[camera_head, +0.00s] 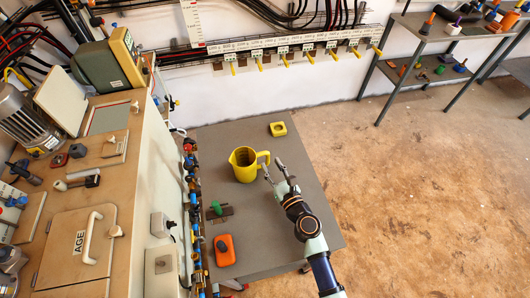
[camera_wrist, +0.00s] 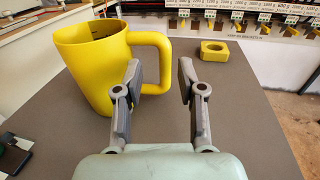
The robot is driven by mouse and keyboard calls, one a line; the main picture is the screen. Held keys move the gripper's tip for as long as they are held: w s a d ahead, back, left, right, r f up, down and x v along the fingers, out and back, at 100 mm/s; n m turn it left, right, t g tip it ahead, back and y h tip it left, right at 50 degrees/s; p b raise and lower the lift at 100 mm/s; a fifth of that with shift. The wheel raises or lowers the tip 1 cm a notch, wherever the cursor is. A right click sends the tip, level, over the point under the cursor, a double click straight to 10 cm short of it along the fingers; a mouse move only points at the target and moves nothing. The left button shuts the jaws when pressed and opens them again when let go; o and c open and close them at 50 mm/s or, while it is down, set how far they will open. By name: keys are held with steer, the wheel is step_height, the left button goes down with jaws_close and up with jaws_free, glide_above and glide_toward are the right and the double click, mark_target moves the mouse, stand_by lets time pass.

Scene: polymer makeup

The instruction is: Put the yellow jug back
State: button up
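The yellow jug (camera_head: 242,165) stands upright on a grey table (camera_head: 262,213), its handle (camera_head: 263,158) pointing right toward my gripper. In the wrist view the jug (camera_wrist: 92,70) fills the upper left, with its handle (camera_wrist: 155,62) ending close to the left finger. My gripper (camera_head: 273,171) is open, with an empty gap between the fingers; it also shows in the wrist view (camera_wrist: 162,75). The left finger overlaps the lower handle in that view; I cannot tell whether they touch. A yellow block with a round hole (camera_head: 277,129) lies at the table's far edge, apart from the jug.
An orange object (camera_head: 225,250) and a green-handled valve (camera_head: 217,208) lie on the table's left side. A machine cabinet (camera_head: 150,140) with pipes borders the table on the left. The floor to the right is clear.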

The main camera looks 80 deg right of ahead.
steer(key=v, duration=0.3)
steer(key=shift+s+a, duration=0.25)
steer(key=shift+a, duration=0.05)
steer(key=w+a+r+n+t+y, duration=0.3)
steer(key=w+a+r+n+y, duration=0.25)
steer(key=w+a+n, duration=0.45)
steer(key=w+a+r+n+t+y, duration=0.4)
steer(key=w+a+r+n+y, duration=0.25)
steer(key=n, duration=0.45)
steer(key=w+a+r+n+g+y, duration=0.2)
steer(key=w+a+n, duration=0.1)
steer(key=a+n, duration=0.55)
steer(key=w+a+r+n+g+y, duration=0.2)
steer(key=a+n, duration=0.6)
steer(key=a, duration=0.2)
steer(key=s+a+r+n+g+h, duration=0.1)
steer(key=s+a+r+n+h, duration=0.1)
steer(key=a+n, duration=0.4)
steer(key=s+r+n, duration=0.1)
steer(key=n, duration=0.1)
steer(key=shift+s+n+g, duration=0.2)
steer(key=shift+n+g, duration=0.1)
steer(key=shift+n, duration=0.05)
